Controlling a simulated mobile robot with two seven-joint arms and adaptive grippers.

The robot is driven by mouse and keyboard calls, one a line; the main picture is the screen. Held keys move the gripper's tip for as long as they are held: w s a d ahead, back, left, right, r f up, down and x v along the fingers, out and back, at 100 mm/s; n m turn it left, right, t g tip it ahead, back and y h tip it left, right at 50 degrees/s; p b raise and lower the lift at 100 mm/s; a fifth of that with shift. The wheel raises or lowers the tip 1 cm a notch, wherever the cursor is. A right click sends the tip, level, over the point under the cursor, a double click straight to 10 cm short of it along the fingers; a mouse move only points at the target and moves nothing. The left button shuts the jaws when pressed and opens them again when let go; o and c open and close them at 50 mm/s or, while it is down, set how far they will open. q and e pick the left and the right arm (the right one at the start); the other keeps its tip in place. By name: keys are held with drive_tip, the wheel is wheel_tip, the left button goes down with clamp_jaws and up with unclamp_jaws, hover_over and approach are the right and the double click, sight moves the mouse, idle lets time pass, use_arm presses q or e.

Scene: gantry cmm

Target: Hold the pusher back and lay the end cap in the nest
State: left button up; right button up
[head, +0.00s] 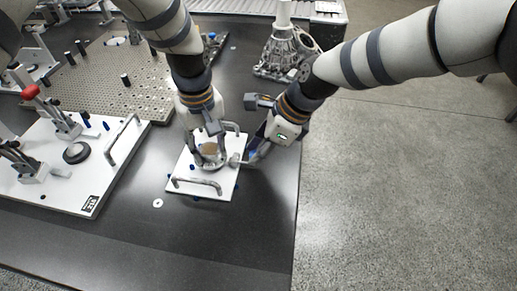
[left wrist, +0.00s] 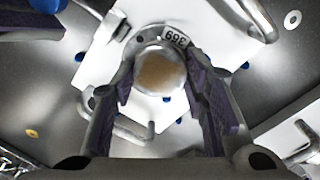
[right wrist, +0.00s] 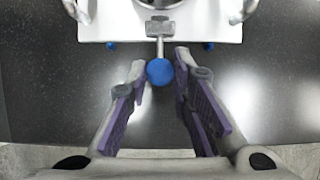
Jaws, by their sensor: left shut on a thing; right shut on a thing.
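The end cap (head: 210,148) has a round tan face and a pale metal rim; it also shows in the left wrist view (left wrist: 160,72). My left gripper (head: 209,157) points down and is shut on the end cap over the small white plate (head: 220,188). The nest under the cap is mostly hidden, so I cannot tell whether the cap touches it. The pusher (right wrist: 160,46) is a grey rod with a blue ball knob (right wrist: 159,72) at the plate's edge. My right gripper (right wrist: 159,76) is shut on this knob, its fingers on either side.
The small plate has bar handles (head: 197,184) on two sides. A larger white fixture with a red-knobbed clamp (head: 31,91) stands left. A perforated plate (head: 95,85) lies behind it, and a grey casting (head: 285,50) stands at the back. The table's front is mostly clear, with a washer (head: 158,203).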

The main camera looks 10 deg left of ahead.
sight(209, 149)
use_arm(q)
drive_tip(key=shift+f, duration=0.6)
use_arm(e)
drive_tip(key=shift+s+d+f, duration=0.1)
drive_tip(key=shift+d+f, duration=0.05)
drive_tip(key=shift+f, duration=0.05)
use_arm(q)
drive_tip(key=o, duration=1.5)
drive_tip(key=shift+r, duration=3.5)
drive_tip(key=shift+f, duration=0.15)
use_arm(e)
drive_tip(key=shift+a, duration=0.55)
drive_tip(key=o, duration=1)
drive_tip(key=shift+r, duration=0.1)
drive_tip(key=shift+r, duration=0.1)
